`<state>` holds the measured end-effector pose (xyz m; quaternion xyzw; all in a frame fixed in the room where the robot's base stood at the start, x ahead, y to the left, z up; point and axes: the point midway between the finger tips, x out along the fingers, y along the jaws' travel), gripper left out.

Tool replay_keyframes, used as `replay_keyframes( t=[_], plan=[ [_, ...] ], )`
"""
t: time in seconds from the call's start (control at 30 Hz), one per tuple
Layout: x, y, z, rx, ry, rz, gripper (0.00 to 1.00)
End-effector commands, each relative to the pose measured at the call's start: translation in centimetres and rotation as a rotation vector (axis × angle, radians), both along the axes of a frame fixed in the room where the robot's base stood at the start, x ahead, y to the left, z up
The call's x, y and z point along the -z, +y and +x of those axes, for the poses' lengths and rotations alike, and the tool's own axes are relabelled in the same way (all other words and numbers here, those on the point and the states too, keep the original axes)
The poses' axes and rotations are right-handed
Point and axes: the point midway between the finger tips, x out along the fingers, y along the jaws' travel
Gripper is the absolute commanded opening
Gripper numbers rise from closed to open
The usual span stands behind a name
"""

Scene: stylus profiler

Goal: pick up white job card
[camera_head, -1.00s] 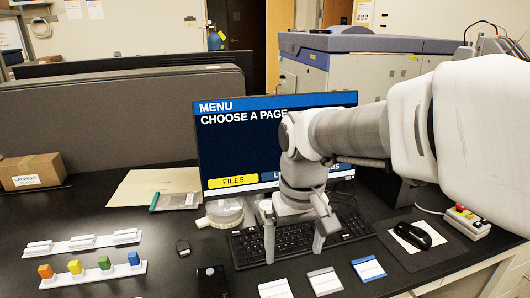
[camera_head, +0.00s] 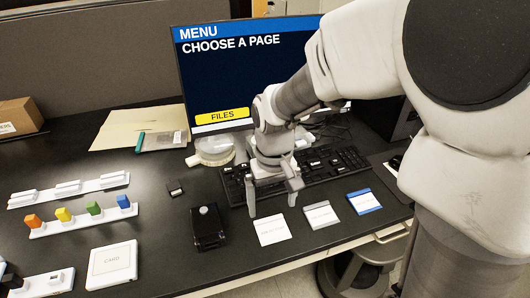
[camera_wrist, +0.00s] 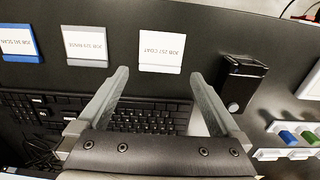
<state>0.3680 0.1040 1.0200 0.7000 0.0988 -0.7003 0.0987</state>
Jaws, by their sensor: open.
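The white job card (camera_head: 272,230) lies flat near the front edge of the dark table; in the wrist view, the white card (camera_wrist: 162,48) reads "JOB 257 COAT". My gripper (camera_head: 272,208) is open and empty, pointing down just behind the card and over the front of the keyboard. In the wrist view my gripper (camera_wrist: 158,75) has its two fingers spread, with the white card beyond their tips. A grey-edged card (camera_head: 321,214) and a blue-edged card (camera_head: 364,201) lie to the right of the white one in the head view.
The keyboard (camera_head: 345,158) lies under and beside my gripper, with the monitor (camera_head: 240,75) behind. A black box with a round knob (camera_head: 207,228) stands left of the white card. Further left are a rack of coloured blocks (camera_head: 75,222) and a white "CARD" tile (camera_head: 112,265).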

Motion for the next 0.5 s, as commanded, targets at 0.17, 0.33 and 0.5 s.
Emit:
replay_keyframes(
  t=[0.17,0.33,0.5],
  plan=[
    [1.5,0.0,0.0,0.0,0.0,0.0,1.0],
    [3.3,0.1,-0.1,-0.001,0.005,-0.001,1.0],
    [5.9,0.1,-0.1,0.0,0.003,-0.001,1.0]
  ],
)
